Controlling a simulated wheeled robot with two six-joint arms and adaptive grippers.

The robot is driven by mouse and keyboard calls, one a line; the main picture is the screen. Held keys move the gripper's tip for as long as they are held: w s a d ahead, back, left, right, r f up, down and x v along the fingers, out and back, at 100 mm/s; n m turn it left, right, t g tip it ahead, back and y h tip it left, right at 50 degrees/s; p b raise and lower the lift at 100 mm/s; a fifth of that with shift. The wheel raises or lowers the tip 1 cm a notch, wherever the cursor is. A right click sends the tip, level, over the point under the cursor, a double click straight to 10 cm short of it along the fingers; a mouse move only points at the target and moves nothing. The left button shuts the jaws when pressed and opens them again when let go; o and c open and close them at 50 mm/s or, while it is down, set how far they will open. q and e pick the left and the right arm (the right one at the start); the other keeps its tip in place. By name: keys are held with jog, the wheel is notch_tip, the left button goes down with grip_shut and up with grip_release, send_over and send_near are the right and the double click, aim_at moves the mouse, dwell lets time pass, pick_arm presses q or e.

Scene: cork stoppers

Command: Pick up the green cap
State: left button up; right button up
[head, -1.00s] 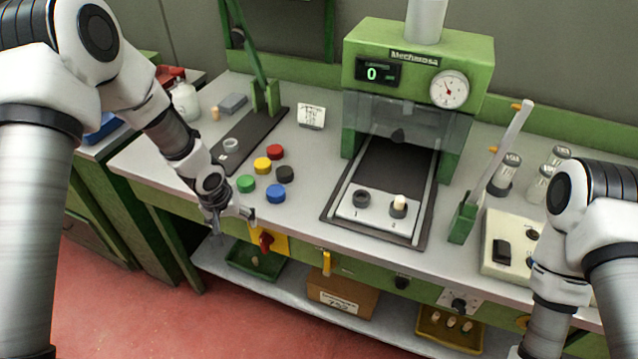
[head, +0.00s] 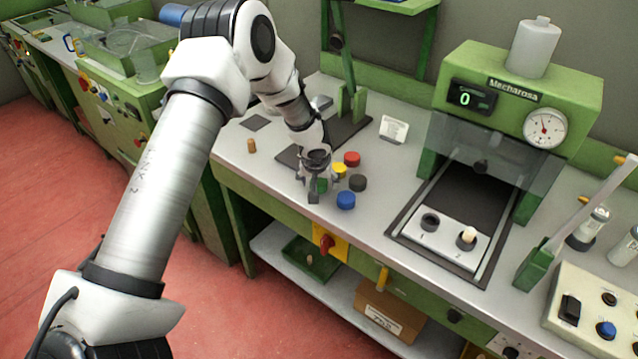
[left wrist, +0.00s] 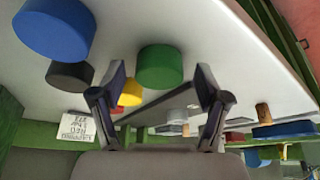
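The green cap (left wrist: 160,67) stands on the grey bench top. In the left wrist view it lies just past and between the spread fingertips of my left gripper (left wrist: 160,85). In the head view the green cap (head: 321,185) is partly hidden behind my left gripper (head: 322,192), which points down over it. The left gripper is open and nothing is between its fingers. I cannot tell whether it touches the cap. My right gripper is out of view.
Close by are the yellow cap (head: 339,170), red cap (head: 352,159), black cap (head: 358,183) and blue cap (head: 346,200). The green press (head: 520,100) stands to the right, with a white two-hole plate (head: 445,238) in front. A small cork (head: 251,146) is at the left.

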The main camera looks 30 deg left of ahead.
pick_arm(q)
jog(key=c, duration=0.5)
jog(key=shift+c, duration=0.2)
